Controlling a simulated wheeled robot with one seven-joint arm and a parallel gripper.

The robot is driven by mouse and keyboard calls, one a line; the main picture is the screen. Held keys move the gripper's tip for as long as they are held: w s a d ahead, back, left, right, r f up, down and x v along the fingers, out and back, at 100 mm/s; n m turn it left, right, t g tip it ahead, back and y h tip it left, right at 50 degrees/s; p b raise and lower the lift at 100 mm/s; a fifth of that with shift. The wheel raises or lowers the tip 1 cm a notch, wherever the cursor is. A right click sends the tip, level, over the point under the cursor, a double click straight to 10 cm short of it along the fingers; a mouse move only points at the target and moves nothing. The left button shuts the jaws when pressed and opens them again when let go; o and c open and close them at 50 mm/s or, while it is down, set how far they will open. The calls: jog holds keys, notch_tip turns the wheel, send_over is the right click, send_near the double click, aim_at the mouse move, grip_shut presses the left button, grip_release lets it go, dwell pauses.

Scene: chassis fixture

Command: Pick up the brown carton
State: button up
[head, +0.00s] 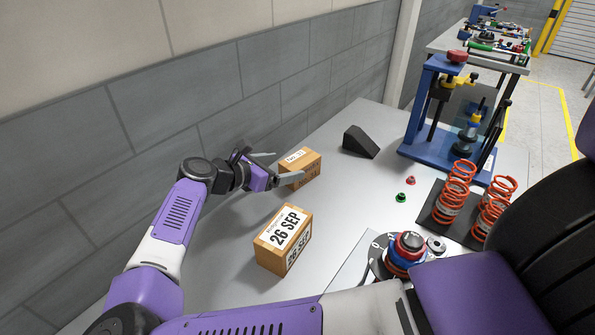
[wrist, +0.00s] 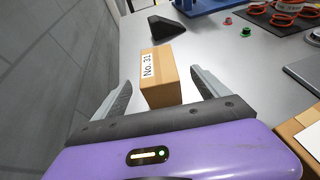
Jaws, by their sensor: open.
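A brown carton (head: 302,172) with a white "No. 31" label on top stands on the grey table near the wall. It also shows in the wrist view (wrist: 161,82), between and just ahead of my fingers. A second brown carton (head: 284,240), marked "26 SEP", stands nearer to me in the head view. Its edge shows at the lower right of the wrist view (wrist: 303,135). My gripper (head: 275,168) is open at the "No. 31" carton, with one finger on each side of it. In the wrist view my gripper (wrist: 160,90) shows a gap beside the carton on both sides.
A black wedge (head: 360,141) stands beyond the carton. A blue press fixture (head: 440,120), orange springs (head: 456,190) and small red and green parts (head: 401,197) are to the right. The grey wall (head: 200,120) runs close along the left. Bare table (head: 345,195) lies between.

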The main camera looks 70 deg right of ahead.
aim_at(300, 163)
jog(key=shift+x, duration=1.05)
jog(key=shift+p+x, duration=1.15)
jog(key=shift+x, duration=1.75)
jog(key=shift+w+f, duration=0.1)
jog(key=shift+w, duration=0.05)
jog(key=c, duration=1.8)
grip_shut()
